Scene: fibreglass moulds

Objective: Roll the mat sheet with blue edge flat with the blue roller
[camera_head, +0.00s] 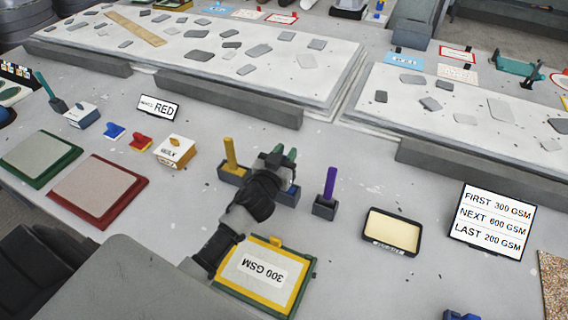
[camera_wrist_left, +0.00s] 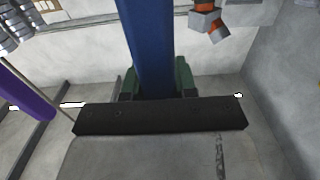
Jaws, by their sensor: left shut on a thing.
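My left gripper (camera_head: 284,158) is shut on the blue roller. The roller's blue handle (camera_wrist_left: 146,45) stands between the fingers in the left wrist view. In the head view the gripper hides most of the roller, and a bit of blue (camera_head: 291,187) shows at its dark holder (camera_head: 287,197). I cannot tell whether the roller is clear of the holder. I see no mat sheet with a blue edge. My right gripper is not in view.
A yellow roller (camera_head: 230,153) and a purple roller (camera_head: 330,183) stand in holders on either side of my gripper. A black tray (camera_head: 392,232) and a text sign (camera_head: 492,222) are to the right. Red (camera_head: 98,190) and green-rimmed moulds lie left. Raised slabs lie behind.

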